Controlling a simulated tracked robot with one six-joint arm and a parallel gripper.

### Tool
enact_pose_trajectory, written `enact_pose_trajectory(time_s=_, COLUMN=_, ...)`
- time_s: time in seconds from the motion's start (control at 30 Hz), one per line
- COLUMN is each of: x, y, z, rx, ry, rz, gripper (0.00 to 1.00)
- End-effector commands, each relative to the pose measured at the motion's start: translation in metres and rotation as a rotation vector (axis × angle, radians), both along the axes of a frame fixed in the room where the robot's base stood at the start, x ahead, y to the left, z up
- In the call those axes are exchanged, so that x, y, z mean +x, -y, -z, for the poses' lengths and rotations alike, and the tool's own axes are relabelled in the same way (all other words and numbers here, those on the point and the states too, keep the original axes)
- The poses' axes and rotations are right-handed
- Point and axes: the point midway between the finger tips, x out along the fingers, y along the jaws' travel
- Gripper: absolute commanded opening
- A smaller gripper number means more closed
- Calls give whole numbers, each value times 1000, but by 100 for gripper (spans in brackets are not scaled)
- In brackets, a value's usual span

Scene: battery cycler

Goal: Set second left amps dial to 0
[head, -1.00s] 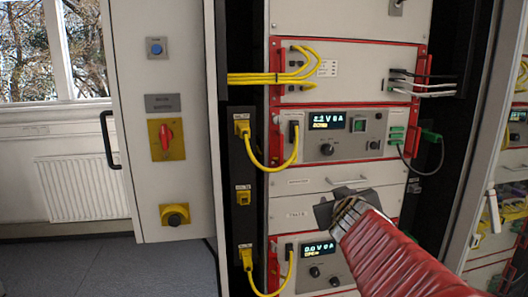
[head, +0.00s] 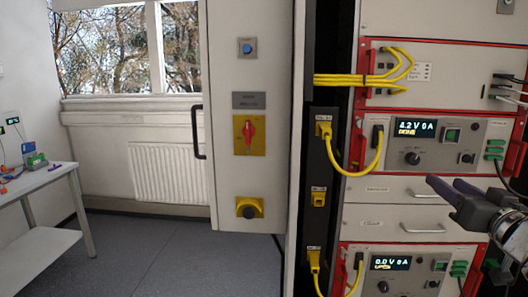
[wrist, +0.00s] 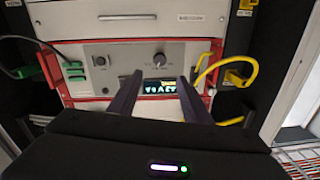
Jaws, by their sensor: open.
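The upper red-framed cycler unit (head: 490,130) has a lit display (head: 416,129) that seems to read 4.2 V 0 A. Below the display is a larger dark dial (head: 411,158); a smaller dial (head: 467,158) sits to its right. Their printed labels are too small to read. My gripper (head: 445,184) is open and empty, in front of the rack below this unit's dials in the head view. The wrist view is upside down. There my gripper (wrist: 160,78) frames the display (wrist: 160,86), with the larger dial (wrist: 160,59) just above the fingertips and the smaller dial (wrist: 99,60) to the left.
A second unit with a display (head: 386,263) sits lower in the rack, partly cut off. Yellow cables (head: 372,165) loop on the left, and green plugs (head: 494,148) sit on the right. A handled drawer (head: 385,190) lies between the units. A cabinet panel (head: 245,190) stands left.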

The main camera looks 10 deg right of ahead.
Motion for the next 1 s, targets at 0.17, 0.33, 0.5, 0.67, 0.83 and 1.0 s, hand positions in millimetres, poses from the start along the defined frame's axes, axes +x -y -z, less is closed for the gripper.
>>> enact_pose_trajectory(time_s=0.17, x=0, y=0, z=0, rx=-1, ry=0, rz=2, gripper=44)
enact_pose_trajectory(time_s=0.33, x=3, y=2, z=0, rx=-1, ry=0, rz=2, gripper=44)
enact_pose_trajectory(time_s=0.5, x=16, y=5, z=0, rx=-1, ry=-1, rz=2, gripper=44)
enact_pose_trajectory(time_s=0.67, x=37, y=10, z=0, rx=-1, ry=-1, rz=2, gripper=44)
enact_pose_trajectory(time_s=0.83, x=62, y=16, z=1, rx=-1, ry=-1, rz=2, gripper=44)
enact_pose_trajectory(time_s=1.0, x=86, y=22, z=0, rx=-2, ry=0, rz=4, gripper=44)
